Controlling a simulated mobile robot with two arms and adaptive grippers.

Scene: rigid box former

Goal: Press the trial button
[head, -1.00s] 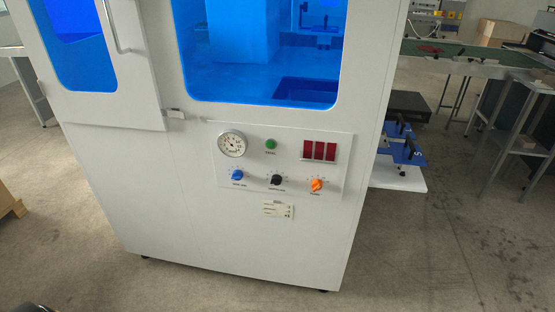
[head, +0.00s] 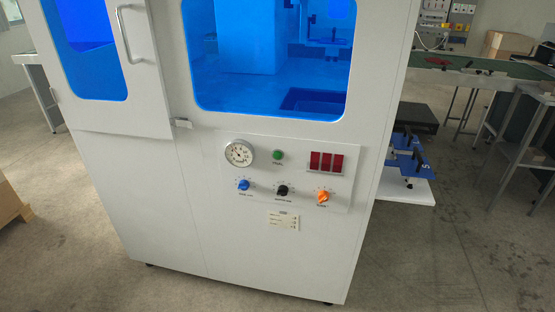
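A small green button (head: 278,155) sits on the control panel (head: 215,150) on the front of the white machine (head: 220,240). A round gauge (head: 239,153) is to its left and a red display (head: 326,162) to its right. Below are a blue knob (head: 243,185), a black knob (head: 282,190) and an orange knob (head: 323,196). The label under the green button is too small to read. Neither of my grippers is in view.
The machine has blue windows (head: 270,85) and a door handle (head: 130,35) at upper left. A low shelf with blue fixtures (head: 410,165) juts out on its right side. A green-topped bench (head: 460,80) stands behind at right. The floor in front is clear.

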